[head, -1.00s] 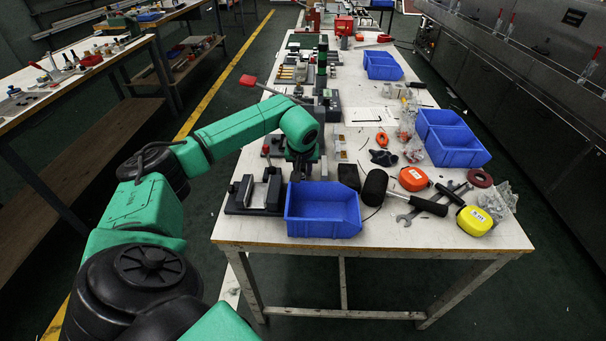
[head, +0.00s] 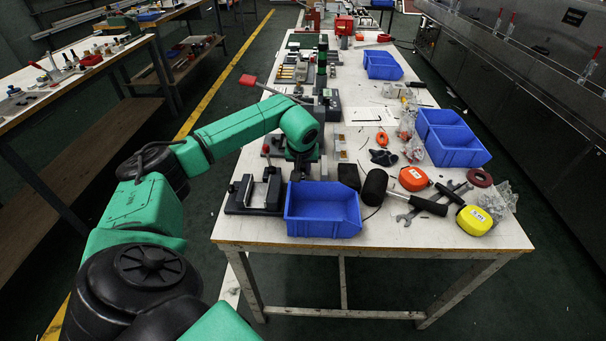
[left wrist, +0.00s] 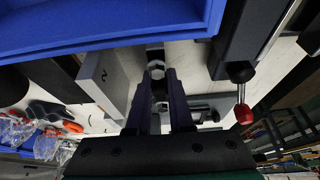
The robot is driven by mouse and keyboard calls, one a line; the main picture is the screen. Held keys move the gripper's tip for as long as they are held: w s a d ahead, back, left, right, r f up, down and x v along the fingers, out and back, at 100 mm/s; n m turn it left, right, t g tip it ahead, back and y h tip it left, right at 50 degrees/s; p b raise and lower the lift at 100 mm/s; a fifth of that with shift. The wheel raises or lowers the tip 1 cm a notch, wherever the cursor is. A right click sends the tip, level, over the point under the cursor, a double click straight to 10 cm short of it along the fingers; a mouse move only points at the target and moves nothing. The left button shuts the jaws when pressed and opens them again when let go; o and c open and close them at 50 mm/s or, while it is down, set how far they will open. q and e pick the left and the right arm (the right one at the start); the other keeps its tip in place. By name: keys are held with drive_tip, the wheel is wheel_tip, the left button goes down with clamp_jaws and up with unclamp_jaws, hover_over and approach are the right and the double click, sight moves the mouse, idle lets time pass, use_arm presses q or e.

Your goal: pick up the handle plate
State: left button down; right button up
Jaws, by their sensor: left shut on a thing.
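My left gripper (head: 301,167) is low over the near-left part of the workbench, just behind the near blue bin (head: 322,212). In the left wrist view, its two dark fingers (left wrist: 158,76) are closed in on a small narrow piece with silvery round parts, which I take to be the handle plate (left wrist: 156,72). Most of the piece is hidden between the fingers, and I cannot tell whether it touches the bench. In the head view my own arm and wrist hide it. My right gripper is in neither view.
A dark clamp fixture (head: 255,193) stands left of the bin. A red-knobbed lever (left wrist: 242,107) is to the gripper's right. Tools and a yellow tape measure (head: 474,221) lie at right.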

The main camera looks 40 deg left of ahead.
sight(303, 165)
use_arm(q)
drive_tip(key=shift+r, duration=0.1)
idle(0.7)
wheel_tip(303, 165, up, 20)
drive_tip(key=p, duration=0.1)
